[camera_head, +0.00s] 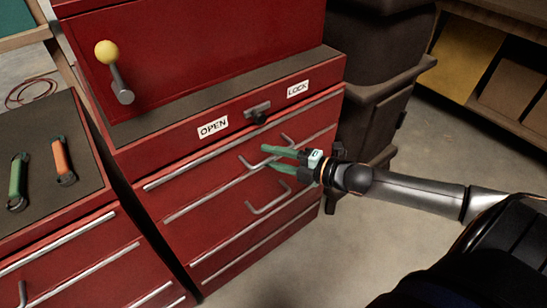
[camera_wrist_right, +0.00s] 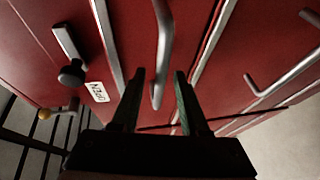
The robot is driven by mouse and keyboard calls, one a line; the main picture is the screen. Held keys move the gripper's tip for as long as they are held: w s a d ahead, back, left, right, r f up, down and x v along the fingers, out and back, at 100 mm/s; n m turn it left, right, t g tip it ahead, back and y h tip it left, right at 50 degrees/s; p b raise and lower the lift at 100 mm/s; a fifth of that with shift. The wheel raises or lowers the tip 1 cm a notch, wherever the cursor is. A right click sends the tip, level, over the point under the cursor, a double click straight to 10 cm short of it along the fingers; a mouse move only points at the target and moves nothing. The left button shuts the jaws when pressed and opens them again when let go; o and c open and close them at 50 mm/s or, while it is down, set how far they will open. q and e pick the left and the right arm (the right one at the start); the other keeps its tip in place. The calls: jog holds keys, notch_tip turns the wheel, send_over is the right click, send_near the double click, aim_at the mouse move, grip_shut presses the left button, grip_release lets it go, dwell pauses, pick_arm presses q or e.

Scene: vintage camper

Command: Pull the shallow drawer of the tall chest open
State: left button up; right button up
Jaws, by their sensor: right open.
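The tall red chest (camera_head: 190,187) stands in the middle of the head view, its drawers looking shut. Its upper bar handle (camera_head: 247,165) crosses a drawer front below the latch; a lower bar handle (camera_head: 257,210) sits on the front beneath. My right gripper (camera_head: 266,157) is open at the upper handle, its green fingers pointing left. In the right wrist view, the handle (camera_wrist_right: 163,45) shows between the two fingers (camera_wrist_right: 159,76), with gaps on both sides. Part of the handle is hidden by the fingers in the head view. My left gripper is not in view.
A latch knob (camera_head: 259,116) sits between the OPEN and LOCK labels. A yellow-knobbed lever (camera_head: 118,80) sticks out above. A lower red cabinet (camera_head: 75,255) with green and orange tools is at left. Dark bins (camera_head: 378,100) stand right of the chest. Floor (camera_head: 440,140) is clear at right.

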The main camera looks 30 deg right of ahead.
grip_shut()
dwell(0.4)
dwell(1.1)
